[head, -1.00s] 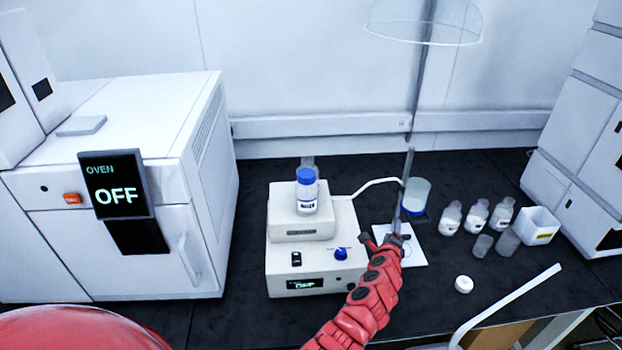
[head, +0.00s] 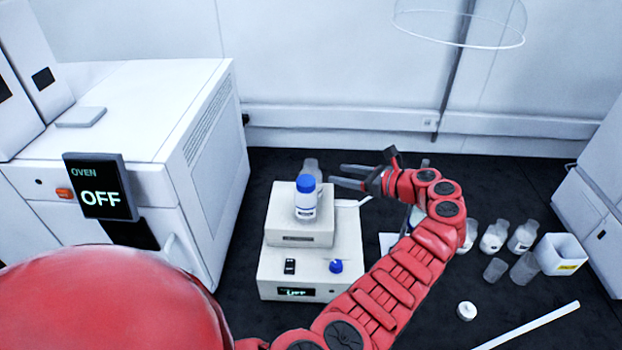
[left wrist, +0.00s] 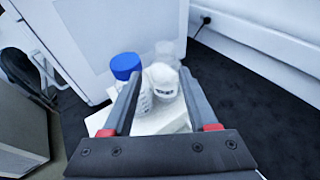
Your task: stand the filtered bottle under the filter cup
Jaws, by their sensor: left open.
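My left gripper (head: 338,177) is open and empty, its fingers pointing left toward the pump-like box. A blue-capped, labelled bottle (head: 305,205) stands upright on the box's upper tier, left of the fingertips. A clear bottle (head: 312,166) shows partly behind it. In the left wrist view, a whitish bottle (left wrist: 161,79) appears between the fingers, with the blue-capped bottle (left wrist: 126,72) beside the left finger. I cannot tell which bottle is the filtered one. The filter cup (head: 416,216) is mostly hidden behind my left arm. My right gripper is out of view.
The beige box (head: 300,262) has a blue knob and a small display. The oven (head: 150,170) stands at left. Several clear bottles (head: 493,236) and a white bin (head: 562,254) stand at right, with a white cap (head: 466,311) in front.

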